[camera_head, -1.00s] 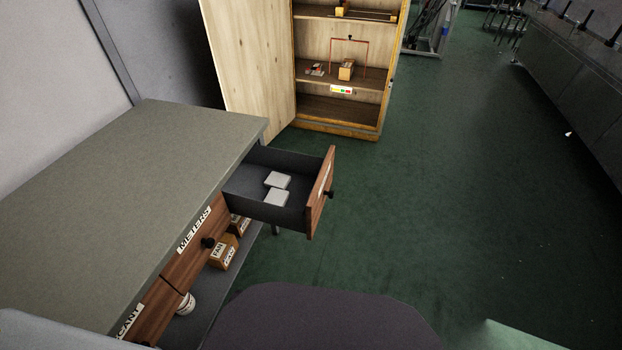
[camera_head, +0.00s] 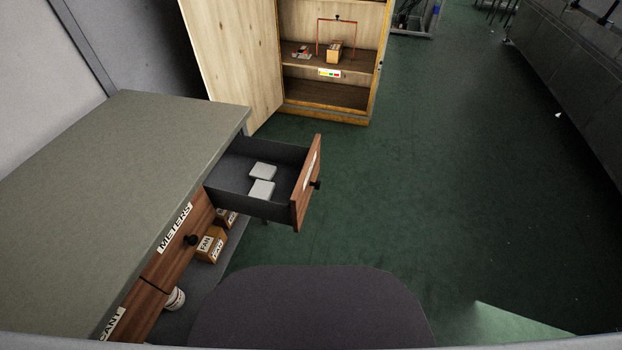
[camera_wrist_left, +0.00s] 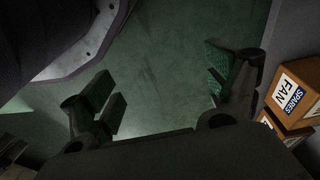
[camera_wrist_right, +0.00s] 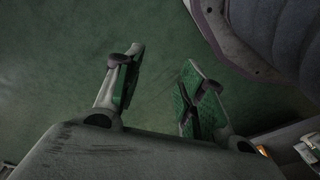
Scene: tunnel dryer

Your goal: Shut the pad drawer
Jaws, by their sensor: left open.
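The pad drawer (camera_head: 306,185) stands pulled out at the far end of the grey-topped bench in the head view. It has a brown wood front with a dark round knob (camera_head: 316,184) and a dark grey tray. Two white pads (camera_head: 262,180) lie inside it. Neither gripper shows in the head view. My left gripper (camera_wrist_left: 165,95) is open and empty over the green floor in the left wrist view. My right gripper (camera_wrist_right: 160,88) is open and empty over the floor in the right wrist view. The drawer does not show in either wrist view.
The METERS drawer (camera_head: 176,245) is shut in the bench (camera_head: 110,170). Labelled boxes (camera_head: 211,245), including a SPARES FAN box (camera_wrist_left: 294,92), sit on the shelf below. An open wooden cabinet (camera_head: 325,95) stands behind. Green floor right of the drawer is clear.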

